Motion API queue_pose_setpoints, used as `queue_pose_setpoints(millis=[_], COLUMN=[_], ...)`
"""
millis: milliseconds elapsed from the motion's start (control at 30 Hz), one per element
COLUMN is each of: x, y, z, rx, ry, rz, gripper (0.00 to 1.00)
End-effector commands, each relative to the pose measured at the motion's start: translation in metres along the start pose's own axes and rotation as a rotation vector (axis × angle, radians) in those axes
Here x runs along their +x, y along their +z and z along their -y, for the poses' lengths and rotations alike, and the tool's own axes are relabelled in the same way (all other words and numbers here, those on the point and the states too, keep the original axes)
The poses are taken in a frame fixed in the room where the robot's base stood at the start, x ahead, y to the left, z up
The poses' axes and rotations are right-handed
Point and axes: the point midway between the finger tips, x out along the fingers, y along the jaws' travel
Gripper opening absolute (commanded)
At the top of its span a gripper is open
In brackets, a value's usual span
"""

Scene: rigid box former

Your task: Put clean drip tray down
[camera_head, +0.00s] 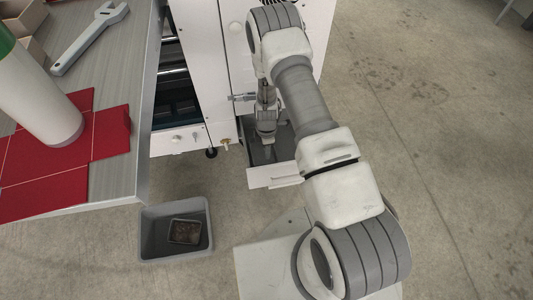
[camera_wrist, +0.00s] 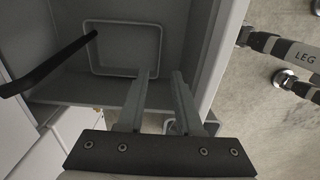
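A light grey drip tray with a rounded square rim (camera_wrist: 88,50) lies inside a grey open drawer in the wrist view. My gripper (camera_wrist: 160,75) points into that drawer. Its two fingers are apart, with a visible gap between them, and the tips are at the tray's near right corner. I cannot tell whether a finger touches the tray. In the head view the drawer's white front (camera_head: 273,178) sticks out of the white machine, and my arm hides much of the drawer.
A grey bin (camera_head: 150,240) on the floor holds a small dark, dirty-looking tray (camera_head: 185,232). A table (camera_head: 115,180) at left carries a red mat (camera_head: 50,185), a white cylinder (camera_head: 35,100) and a wrench (camera_head: 90,38). A black rod (camera_wrist: 45,65) crosses the drawer's left. Floor at right is clear.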

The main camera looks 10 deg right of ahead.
Motion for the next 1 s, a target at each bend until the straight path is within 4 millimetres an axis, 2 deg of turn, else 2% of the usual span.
queue_pose_setpoints(millis=[167,267,433,633,867,1000], x=[-0.02,-0.045,-0.121,-0.215,-0.314,-0.368], y=[0.0,-0.002,-0.004,-0.004,-0.001,0.002], z=[-0.004,-0.013,-0.033,-0.038,-0.023,-0.003], rx=[0.013,0.057,0.197,0.38,0.584,0.707], ry=[0.007,0.023,0.069,0.116,0.169,0.199], rz=[-0.002,-0.009,-0.033,-0.068,-0.111,-0.139], gripper=[0.34,0.34,0.34,0.34,0.34,0.34])
